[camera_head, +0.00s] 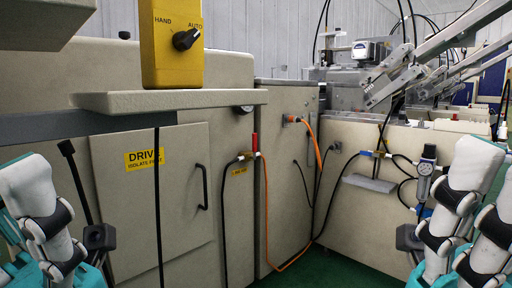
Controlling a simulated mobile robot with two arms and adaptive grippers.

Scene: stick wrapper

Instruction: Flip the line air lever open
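A red lever (255,142) stands upright on a small brass valve (247,156) in the middle of the head view. The valve is on the front of the beige machine, with a black hose on its left and an orange hose on its right. A small yellow label (239,171) sits just below it; its text is too small to read surely. A dark block (98,237) beside my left arm at lower left may be my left gripper. A similar block (408,238) at lower right may be my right gripper. Both are well apart from the lever; no fingers can be made out.
A yellow HAND/AUTO switch box (166,60) stands on a beige ledge (170,99) jutting out at left. Below it is a panel (150,215) with a handle (202,187). An air regulator (426,160) hangs at right. Hoses trail to the green floor (330,265).

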